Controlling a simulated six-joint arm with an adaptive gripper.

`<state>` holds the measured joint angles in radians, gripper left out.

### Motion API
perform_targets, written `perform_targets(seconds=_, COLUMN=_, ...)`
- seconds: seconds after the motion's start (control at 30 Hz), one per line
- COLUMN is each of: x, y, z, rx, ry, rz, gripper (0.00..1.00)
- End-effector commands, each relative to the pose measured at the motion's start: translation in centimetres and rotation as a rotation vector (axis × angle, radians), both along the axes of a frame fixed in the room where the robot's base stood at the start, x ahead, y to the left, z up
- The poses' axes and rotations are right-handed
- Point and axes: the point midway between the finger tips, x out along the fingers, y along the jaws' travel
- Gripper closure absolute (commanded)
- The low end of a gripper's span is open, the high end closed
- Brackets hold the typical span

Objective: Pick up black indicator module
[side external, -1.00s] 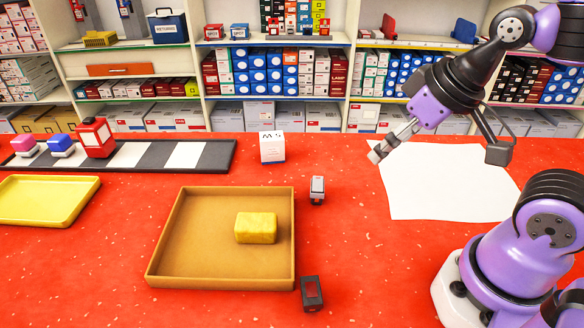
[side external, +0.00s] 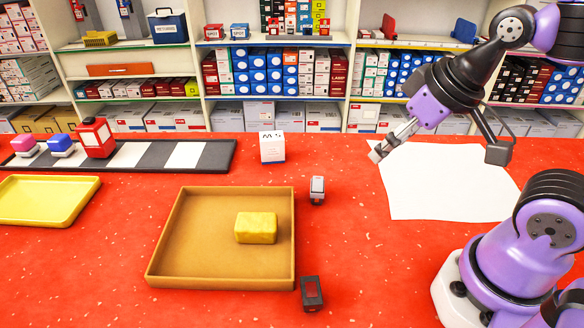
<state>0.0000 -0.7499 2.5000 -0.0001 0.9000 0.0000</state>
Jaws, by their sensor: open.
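A small black module with a dark red face (side external: 312,294) lies on the red table near the front, just right of the brown tray's front right corner. A second small module, grey and white with dark sides (side external: 317,190), stands farther back, right of the tray. I take the black one with the red face to be the indicator module. My gripper (side external: 440,153) is open and empty, with its fingers spread wide. In the picture it is above and right of both modules, in front of the white sheet.
The brown tray (side external: 168,262) holds a yellow block (side external: 256,228). A white box (side external: 272,147) stands behind it. A yellow tray (side external: 48,215) and a striped strip (side external: 190,156) with several coloured pieces are at left. A white sheet (side external: 440,195) lies at right. Stocked shelves stand behind.

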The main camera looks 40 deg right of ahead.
Motion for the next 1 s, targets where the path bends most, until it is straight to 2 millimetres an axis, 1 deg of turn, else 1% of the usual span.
perform_targets(seconds=0.13, x=0.1, y=0.4, z=-0.1, rx=0.014, ry=0.012, rz=-0.007, gripper=0.32)
perform_targets(seconds=0.17, x=0.3, y=0.8, z=-0.2, rx=0.029, ry=0.025, rz=-0.018, gripper=0.32)
perform_targets(seconds=0.23, x=0.6, y=2.2, z=-0.5, rx=0.076, ry=0.075, rz=-0.058, gripper=0.32)
perform_targets(seconds=0.27, x=0.8, y=3.1, z=-0.8, rx=0.102, ry=0.106, rz=-0.085, gripper=0.32)
perform_targets(seconds=0.33, x=1.2, y=5.7, z=-1.5, rx=0.158, ry=0.191, rz=-0.167, gripper=0.32)
perform_targets(seconds=0.43, x=1.1, y=9.6, z=-2.9, rx=0.201, ry=0.313, rz=-0.313, gripper=0.32)
perform_targets(seconds=0.5, x=0.7, y=12.2, z=-3.9, rx=0.204, ry=0.381, rz=-0.417, gripper=0.32)
perform_targets(seconds=0.6, x=-0.2, y=15.0, z=-5.3, rx=0.188, ry=0.441, rz=-0.545, gripper=0.32)
perform_targets(seconds=0.63, x=-0.5, y=15.6, z=-5.6, rx=0.183, ry=0.451, rz=-0.575, gripper=0.32)
perform_targets(seconds=0.7, x=-1.0, y=16.6, z=-6.2, rx=0.172, ry=0.466, rz=-0.628, gripper=0.32)
perform_targets(seconds=0.77, x=-1.2, y=17.0, z=-6.8, rx=0.166, ry=0.472, rz=-0.657, gripper=0.32)
perform_targets(seconds=1.0, x=-1.3, y=17.1, z=-10.5, rx=0.163, ry=0.475, rz=-0.675, gripper=0.32)
